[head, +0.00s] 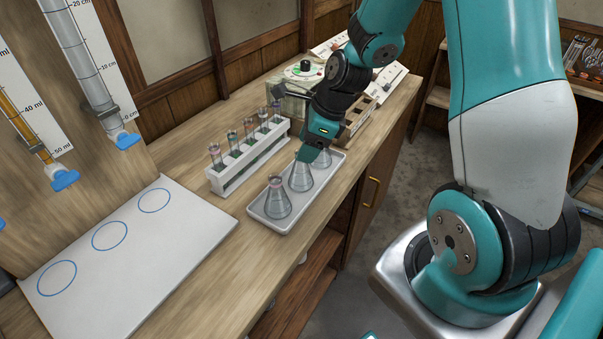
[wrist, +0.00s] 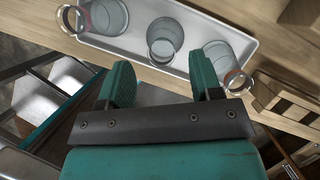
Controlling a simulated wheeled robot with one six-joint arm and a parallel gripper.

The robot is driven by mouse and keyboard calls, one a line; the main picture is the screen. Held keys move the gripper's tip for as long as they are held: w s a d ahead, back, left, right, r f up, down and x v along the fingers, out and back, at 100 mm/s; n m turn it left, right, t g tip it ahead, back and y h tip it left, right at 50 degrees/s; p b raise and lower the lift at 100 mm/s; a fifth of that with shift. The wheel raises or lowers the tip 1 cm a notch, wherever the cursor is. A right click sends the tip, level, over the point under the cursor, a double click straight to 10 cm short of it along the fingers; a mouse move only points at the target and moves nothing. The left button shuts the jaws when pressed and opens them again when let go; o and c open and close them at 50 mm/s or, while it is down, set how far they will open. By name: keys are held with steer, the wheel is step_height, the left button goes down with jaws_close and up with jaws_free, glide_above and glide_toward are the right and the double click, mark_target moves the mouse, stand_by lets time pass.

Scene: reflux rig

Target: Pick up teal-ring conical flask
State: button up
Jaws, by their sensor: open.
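Conical flasks stand in a white tray (head: 259,215) on the bench. The front flask (head: 278,200) has a reddish ring at its neck, the middle flask (head: 300,178) stands behind it, and another is largely hidden by my gripper (head: 309,155). I cannot make out a teal ring on any flask. In the wrist view my gripper (wrist: 162,82) is open and empty, its two teal fingers apart. One flask (wrist: 164,38) shows ahead of the gap between them, with others at the left (wrist: 103,18) and right (wrist: 222,62) of the tray (wrist: 205,18).
A white rack (head: 225,183) with several tubes stands left of the tray. A wooden holder (head: 361,120) and a device with a black knob (head: 303,70) stand behind. A white board (head: 125,255) with blue circles lies clear at the left front.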

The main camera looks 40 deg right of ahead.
mark_target(301, 169)
steer(key=shift+x, duration=1.9)
steer(key=shift+w+d, duration=0.1)
steer(key=shift+w, duration=0.05)
jaws_close()
steer(key=shift+r, duration=0.1)
